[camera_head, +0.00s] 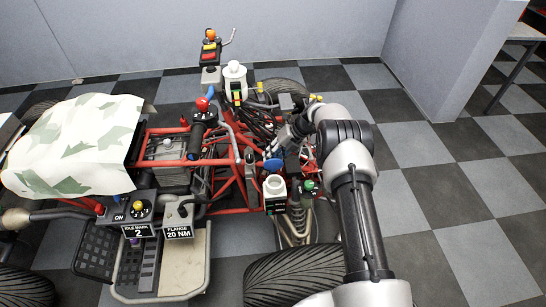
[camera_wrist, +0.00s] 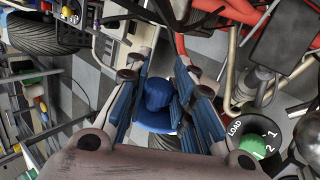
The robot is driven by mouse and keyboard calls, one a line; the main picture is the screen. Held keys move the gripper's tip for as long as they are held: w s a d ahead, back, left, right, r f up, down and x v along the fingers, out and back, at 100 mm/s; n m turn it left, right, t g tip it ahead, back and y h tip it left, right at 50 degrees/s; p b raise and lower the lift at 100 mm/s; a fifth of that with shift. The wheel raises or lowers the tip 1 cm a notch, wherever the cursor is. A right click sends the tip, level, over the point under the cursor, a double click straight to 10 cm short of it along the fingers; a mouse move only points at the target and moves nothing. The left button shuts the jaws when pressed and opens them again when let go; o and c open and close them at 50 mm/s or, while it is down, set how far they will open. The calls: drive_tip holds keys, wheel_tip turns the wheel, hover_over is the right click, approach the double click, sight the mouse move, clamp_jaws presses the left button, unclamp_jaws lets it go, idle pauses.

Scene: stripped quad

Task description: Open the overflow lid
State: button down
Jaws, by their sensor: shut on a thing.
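A blue lid with a round knob (camera_wrist: 158,95) and a wider blue rim sits between my fingers in the wrist view. I take it to be the overflow lid. My gripper (camera_wrist: 160,88) is shut on its knob, one blue-padded finger on each side. In the head view the blue lid (camera_head: 273,164) shows at the fingertips of my gripper (camera_head: 275,156). A pale bottle (camera_head: 275,186) with a round top and a dark label stands just in front of and below it. The lid appears apart from this bottle's top, but its exact height is unclear.
The red-framed quad (camera_head: 232,190) fills the middle, with hoses, cables and bars close around. A second white bottle (camera_head: 235,72) stands behind. A green knob (camera_wrist: 251,146) on a LOAD dial is close by. Checkered floor (camera_head: 450,190) is clear at right.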

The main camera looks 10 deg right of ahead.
drive_tip(key=c, duration=1.3)
unclamp_jaws()
drive_tip(key=shift+c, duration=0.2)
drive_tip(key=v, duration=1.2)
